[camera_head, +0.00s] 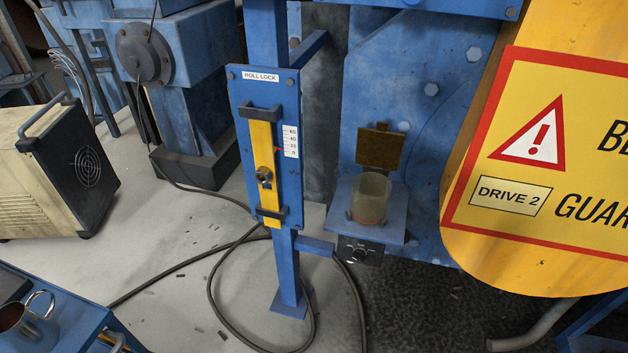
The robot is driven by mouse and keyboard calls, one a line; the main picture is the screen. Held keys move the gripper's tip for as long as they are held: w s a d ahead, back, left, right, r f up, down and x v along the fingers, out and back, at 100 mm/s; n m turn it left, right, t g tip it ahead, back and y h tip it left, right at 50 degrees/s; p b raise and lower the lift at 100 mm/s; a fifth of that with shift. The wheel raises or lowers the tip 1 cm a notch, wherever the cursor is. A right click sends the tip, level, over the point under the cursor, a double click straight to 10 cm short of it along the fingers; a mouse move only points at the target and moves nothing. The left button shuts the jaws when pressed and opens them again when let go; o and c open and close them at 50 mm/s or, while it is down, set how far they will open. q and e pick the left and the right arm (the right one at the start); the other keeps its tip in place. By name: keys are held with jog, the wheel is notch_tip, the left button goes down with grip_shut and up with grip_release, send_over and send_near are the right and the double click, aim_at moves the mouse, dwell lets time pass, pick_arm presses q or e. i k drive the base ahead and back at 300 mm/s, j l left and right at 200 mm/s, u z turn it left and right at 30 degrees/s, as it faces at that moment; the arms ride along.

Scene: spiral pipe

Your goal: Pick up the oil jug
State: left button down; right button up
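A metal jug (40,328) with a loop handle stands at the bottom left corner on a blue cart or bench (88,318). It looks like the oil jug. Its open mouth shows a reddish-brown inside, and the left and lower parts of it are cut off by the picture edge. Neither of my grippers is in view. A clear cup (370,199) with a little reddish liquid at its bottom sits on a small blue shelf (396,226), below a raised brown flap (379,148).
A blue post carries a "ROLL LOCK" panel (264,140) with a yellow slider. Black cables (213,290) loop over the grey floor. A cream and black box unit (58,168) stands at left. A large yellow guard (540,250) fills the right.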

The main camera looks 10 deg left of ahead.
aim_at(24, 330)
jog(key=u, duration=2.4)
